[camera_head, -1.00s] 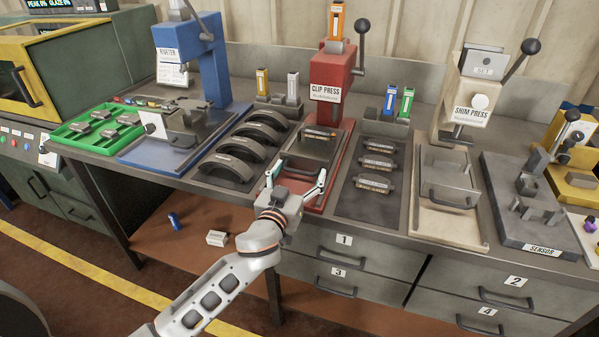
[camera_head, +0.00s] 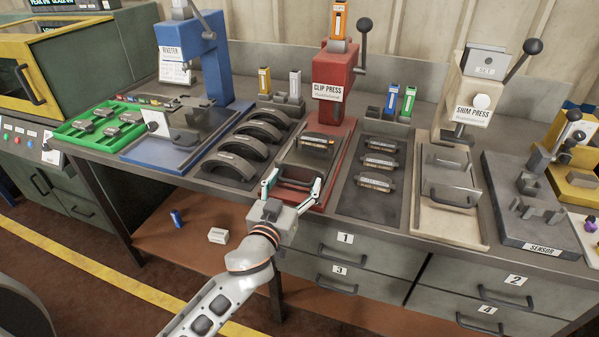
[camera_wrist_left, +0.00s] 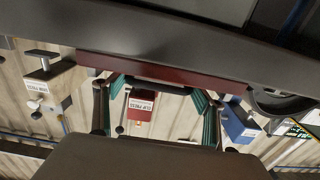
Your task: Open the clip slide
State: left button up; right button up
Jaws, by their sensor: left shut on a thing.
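The red clip press (camera_head: 335,75) stands at the middle of the bench, labelled CLIP PRESS, and shows upside down in the wrist view (camera_wrist_left: 139,106). Its clip slide (camera_head: 300,172) sits on the red base in front of the press, close to the bench's front edge. A dark part with clips (camera_head: 317,140) lies behind the slide's front. My left gripper (camera_head: 293,184) is shut on the slide's dark handle (camera_head: 296,184), with a finger at each end. In the wrist view the gripper (camera_wrist_left: 160,92) spans the handle (camera_wrist_left: 165,84). My right gripper is not in view.
Curved brake shoes (camera_head: 232,168) lie on a dark mat left of the slide. Several pads (camera_head: 377,162) lie on the right mat. The cream shim press (camera_head: 468,95) stands farther right, the blue riveter (camera_head: 190,60) farther left. Drawers (camera_head: 345,258) are below the front edge.

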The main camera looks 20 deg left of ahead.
pick_arm(q)
jog(key=s, duration=1.2)
jog(key=shift+w+a+r, duration=0.1)
jog(key=o, duration=1.3)
jog(key=s, duration=1.2)
jog(key=shift+a, duration=0.2)
